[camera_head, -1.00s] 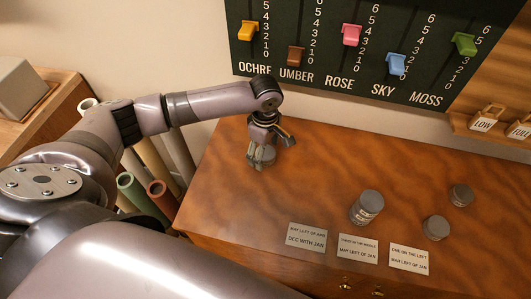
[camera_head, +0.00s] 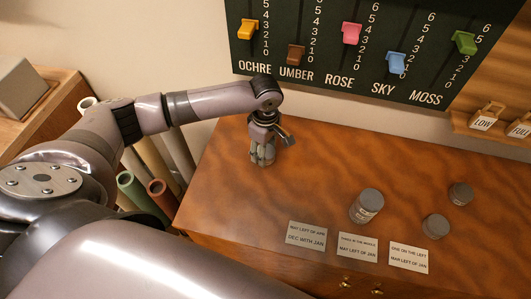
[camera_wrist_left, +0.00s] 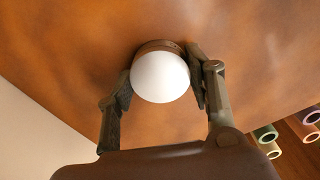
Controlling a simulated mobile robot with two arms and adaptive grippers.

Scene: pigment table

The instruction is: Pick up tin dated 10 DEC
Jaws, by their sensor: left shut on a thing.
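My left gripper (camera_head: 262,154) is low over the left back part of the wooden table and shut on a tin. In the left wrist view the tin (camera_wrist_left: 160,77) shows a round pale top and a darker rim, with a finger of my left gripper (camera_wrist_left: 161,90) on either side. Its date is not readable, and the fingers mostly hide it in the head view. I cannot tell whether it is clear of the table. My right gripper is not in view.
On the table (camera_head: 310,170), a stack of grey tins (camera_head: 367,205) and two separate tins (camera_head: 436,226) (camera_head: 461,194) stand to the right. Three printed cards (camera_head: 306,236) (camera_head: 358,248) (camera_head: 409,257) lie along the front. A slider board (camera_head: 350,75) hangs behind.

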